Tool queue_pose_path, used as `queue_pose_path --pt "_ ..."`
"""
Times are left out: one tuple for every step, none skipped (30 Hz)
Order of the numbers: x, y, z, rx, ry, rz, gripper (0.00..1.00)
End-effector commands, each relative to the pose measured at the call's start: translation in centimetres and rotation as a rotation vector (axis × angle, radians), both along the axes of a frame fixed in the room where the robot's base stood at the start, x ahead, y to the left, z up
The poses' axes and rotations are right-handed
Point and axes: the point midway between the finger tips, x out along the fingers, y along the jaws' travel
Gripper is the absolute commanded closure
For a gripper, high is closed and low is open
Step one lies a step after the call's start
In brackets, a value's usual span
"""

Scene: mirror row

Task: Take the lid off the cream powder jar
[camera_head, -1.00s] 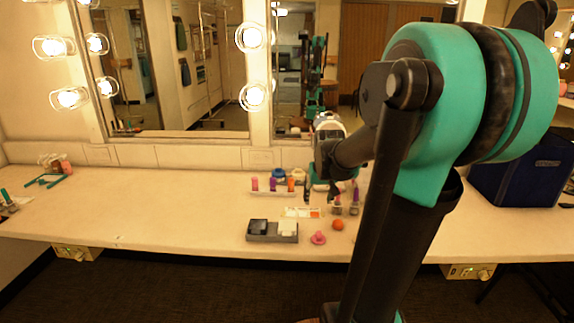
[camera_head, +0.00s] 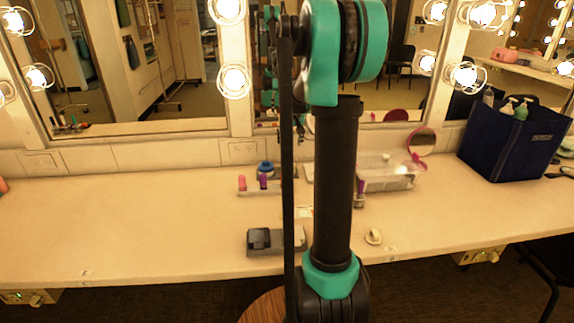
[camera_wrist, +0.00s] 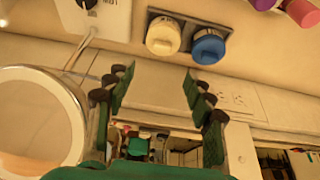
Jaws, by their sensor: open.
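The cream-lidded jar (camera_wrist: 163,36) stands beside a blue-lidded jar (camera_wrist: 208,46) in the wrist view, both in a shallow dark holder. My gripper (camera_wrist: 156,85) is open and empty, its two fingers wide apart. In the wrist picture the cream jar is above the fingertips, apart from them, and its lid is on. In the head view the blue-lidded jar (camera_head: 265,168) shows at the back of the counter. The cream jar and my gripper are hidden there behind my arm.
A round mirror (camera_wrist: 40,115) and white box (camera_wrist: 95,15) are left in the wrist view. Pink (camera_head: 242,183) and purple tubes stand in a rack before the jars. A grey box (camera_head: 262,241), clear tray (camera_head: 385,178) and blue bag (camera_head: 510,145) share the counter.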

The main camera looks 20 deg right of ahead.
Motion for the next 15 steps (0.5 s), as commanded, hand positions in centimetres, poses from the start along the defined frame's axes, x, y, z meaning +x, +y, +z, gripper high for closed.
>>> queue_pose_path --pt "0.5 -0.1 -1.0 0.000 0.000 0.000 0.47" --pt "0.6 -0.1 -1.6 0.000 0.000 0.000 0.47" --pt "1.0 -0.2 -2.2 0.000 0.000 0.000 0.47" --pt "1.2 -0.2 -2.8 0.000 0.000 0.000 0.47" --pt "1.3 -0.2 -3.2 0.000 0.000 0.000 0.47" --pt "1.6 -0.3 -3.8 0.000 0.000 0.000 0.47" --pt "1.7 -0.3 -4.2 0.000 0.000 0.000 0.47" --pt "1.8 -0.3 -4.5 0.000 0.000 0.000 0.47" --pt "2.0 -0.4 -4.9 0.000 0.000 0.000 0.47" --pt "2.1 -0.4 -5.1 0.000 0.000 0.000 0.47" --pt "2.1 -0.4 -5.3 0.000 0.000 0.000 0.47" --pt "2.2 -0.4 -5.4 0.000 0.000 0.000 0.47" --pt "2.2 -0.4 -5.5 0.000 0.000 0.000 0.47" --pt "2.2 -0.4 -5.7 0.000 0.000 0.000 0.47" --pt "2.3 -0.4 -5.9 0.000 0.000 0.000 0.47"
